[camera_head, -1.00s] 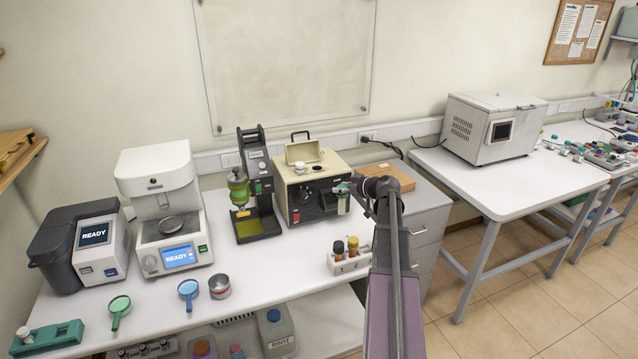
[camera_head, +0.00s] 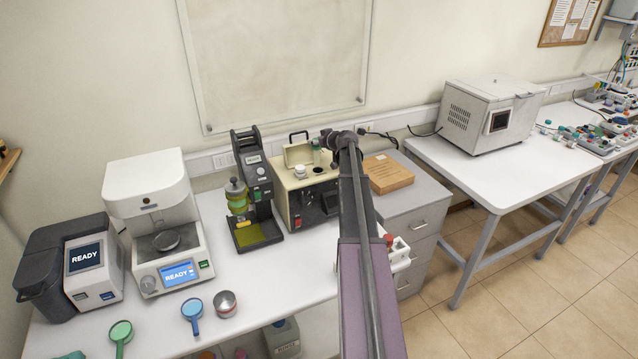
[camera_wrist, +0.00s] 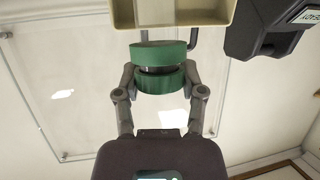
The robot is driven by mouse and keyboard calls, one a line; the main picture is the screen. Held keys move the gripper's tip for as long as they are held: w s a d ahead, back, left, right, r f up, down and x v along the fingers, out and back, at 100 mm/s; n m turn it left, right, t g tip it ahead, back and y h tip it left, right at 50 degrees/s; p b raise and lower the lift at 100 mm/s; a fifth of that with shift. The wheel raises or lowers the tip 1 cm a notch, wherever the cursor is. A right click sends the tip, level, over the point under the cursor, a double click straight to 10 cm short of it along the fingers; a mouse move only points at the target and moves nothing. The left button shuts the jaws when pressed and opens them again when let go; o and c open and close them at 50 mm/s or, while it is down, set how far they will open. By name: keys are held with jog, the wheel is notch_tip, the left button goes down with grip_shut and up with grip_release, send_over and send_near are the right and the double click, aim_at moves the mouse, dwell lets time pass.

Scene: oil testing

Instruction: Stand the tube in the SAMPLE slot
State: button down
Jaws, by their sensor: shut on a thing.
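My gripper (camera_head: 322,145) is shut on the tube (camera_head: 316,157), over the top of the beige instrument (camera_head: 290,207) in the head view. In the wrist view, my gripper (camera_wrist: 160,82) has a finger on each side of the tube's green cap (camera_wrist: 160,78). The tube's lower end is hard to make out. The beige instrument has its lid (camera_head: 298,152) raised, and a small white round part (camera_head: 300,172) on top. The SAMPLE label and slot cannot be made out.
A black instrument with a green vessel (camera_head: 237,195) stands close left of the beige one. A wooden box (camera_head: 388,172) lies to its right on the drawer cabinet. A white rack (camera_head: 401,252) is partly hidden behind my arm.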

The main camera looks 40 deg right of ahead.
aim_at(317, 163)
jog(key=shift+w+a, duration=0.1)
jog(key=shift+w, duration=0.05)
jog(key=shift+r, duration=0.1)
jog(key=shift+s+d+f+b, duration=0.1)
jog(key=shift+d+f+b, duration=0.05)
jog(key=shift+f+b, duration=0.3)
jog(key=shift+s+d+f+b, duration=0.1)
jog(key=shift+f+b, duration=0.3)
notch_tip(317, 163, down, 5)
jog(key=b, duration=0.4)
jog(key=shift+r+b, duration=0.15)
jog(key=shift+b, duration=0.2)
jog(key=shift+f+b, duration=1.85)
jog(key=shift+f, duration=0.2)
